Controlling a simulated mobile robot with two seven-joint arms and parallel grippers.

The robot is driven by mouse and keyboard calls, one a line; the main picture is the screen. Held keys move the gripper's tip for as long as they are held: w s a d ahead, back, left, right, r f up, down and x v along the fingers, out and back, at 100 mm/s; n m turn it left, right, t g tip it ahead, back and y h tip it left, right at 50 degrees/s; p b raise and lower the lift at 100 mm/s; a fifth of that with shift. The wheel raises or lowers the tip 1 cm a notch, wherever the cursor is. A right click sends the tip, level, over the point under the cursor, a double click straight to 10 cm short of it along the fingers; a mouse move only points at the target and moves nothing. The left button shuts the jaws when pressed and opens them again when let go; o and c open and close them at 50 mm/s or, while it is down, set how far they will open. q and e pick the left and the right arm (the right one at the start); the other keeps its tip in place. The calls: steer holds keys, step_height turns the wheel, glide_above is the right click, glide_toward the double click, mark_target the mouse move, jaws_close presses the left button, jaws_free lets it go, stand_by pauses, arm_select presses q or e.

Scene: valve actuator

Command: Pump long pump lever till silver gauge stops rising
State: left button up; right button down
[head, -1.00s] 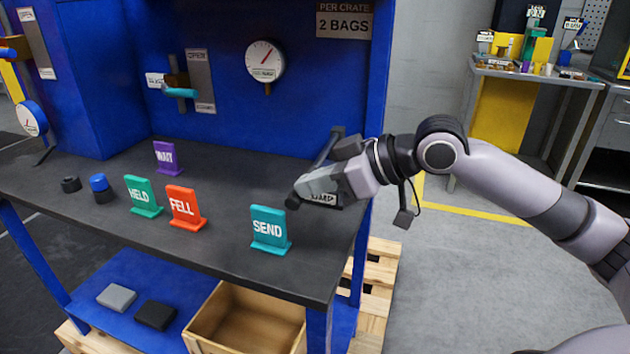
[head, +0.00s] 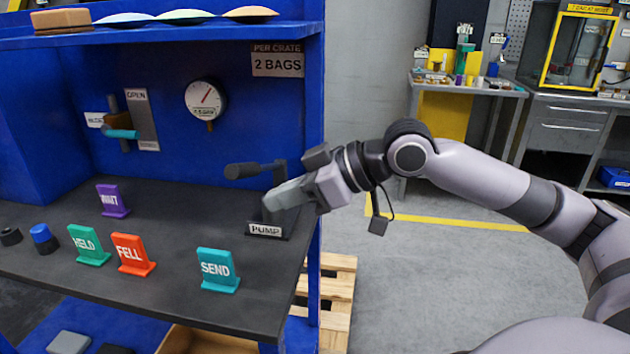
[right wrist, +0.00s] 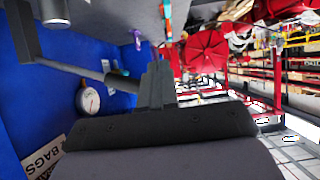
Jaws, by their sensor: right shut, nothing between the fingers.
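The pump lever (head: 243,170) has a thick dark handle pointing left from a bent bar, above a base labelled PUMP (head: 265,229) at the bench's right end. My right gripper (head: 272,206) is shut and empty, in front of the lever bar and over the base, below the handle's height. I cannot tell whether it touches the lever. In the right wrist view the fingers (right wrist: 155,88) are together, and the lever's bar (right wrist: 75,70) runs beside them. The round white-faced gauge with a silver rim (head: 206,99) is on the blue back panel, its needle pointing up and right. My left gripper is out of view.
SEND (head: 217,269), FELL (head: 132,254), HELD (head: 88,245) and WAIT (head: 113,200) signs stand on the dark bench (head: 180,210). A teal-handled valve (head: 120,133) is left of the gauge. A blue shelf (head: 160,34) overhangs the panel.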

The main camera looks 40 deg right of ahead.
arm_select(q)
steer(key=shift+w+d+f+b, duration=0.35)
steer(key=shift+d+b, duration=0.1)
steer(key=shift+b, duration=0.7)
arm_select(e)
steer(key=v, duration=0.5)
steer(key=shift+s+r, duration=0.2)
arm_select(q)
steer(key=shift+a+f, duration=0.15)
